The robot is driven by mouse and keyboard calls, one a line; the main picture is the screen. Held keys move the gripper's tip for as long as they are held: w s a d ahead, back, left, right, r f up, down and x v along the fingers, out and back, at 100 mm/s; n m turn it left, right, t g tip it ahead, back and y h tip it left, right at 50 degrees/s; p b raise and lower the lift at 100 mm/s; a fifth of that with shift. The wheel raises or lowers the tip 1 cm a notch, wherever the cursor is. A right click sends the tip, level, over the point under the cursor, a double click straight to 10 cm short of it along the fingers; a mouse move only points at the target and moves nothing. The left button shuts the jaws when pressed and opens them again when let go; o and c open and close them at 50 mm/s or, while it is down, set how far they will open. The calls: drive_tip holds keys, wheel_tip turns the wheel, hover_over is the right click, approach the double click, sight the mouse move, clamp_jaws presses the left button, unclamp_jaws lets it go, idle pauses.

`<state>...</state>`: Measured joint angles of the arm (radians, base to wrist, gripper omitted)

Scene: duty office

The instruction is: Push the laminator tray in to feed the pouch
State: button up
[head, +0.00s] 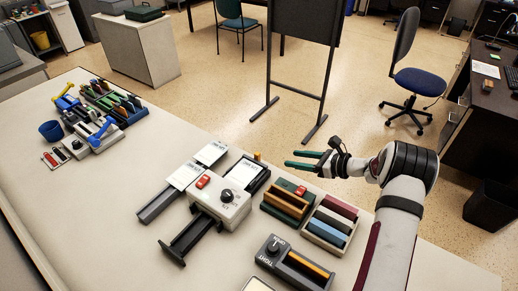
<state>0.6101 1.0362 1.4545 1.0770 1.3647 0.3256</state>
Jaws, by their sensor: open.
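What looks like the laminator is a white box (222,205) with a black dial and a red switch, standing on the long counter. A dark tray (187,238) sticks out from its front toward the lower left. White sheets (187,175) lie on a dark support beside and behind the box; I cannot tell which is the pouch. My gripper (289,159) is open and empty, with green-tipped fingers pointing left. It is above and to the right of the laminator, touching nothing.
A wooden-slotted rack (287,203) and a rack of coloured binders (331,224) stand right of the laminator. A grey dial unit (290,264) is in front. A blue cup (51,131) and several office tools crowd the far left. The counter (90,210) is bare at left front.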

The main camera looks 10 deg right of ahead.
sight(259, 154)
drive_tip(key=x, duration=1.4)
drive_tip(key=shift+a, duration=0.1)
drive_tip(key=shift+s, duration=0.1)
clamp_jaws()
idle(0.5)
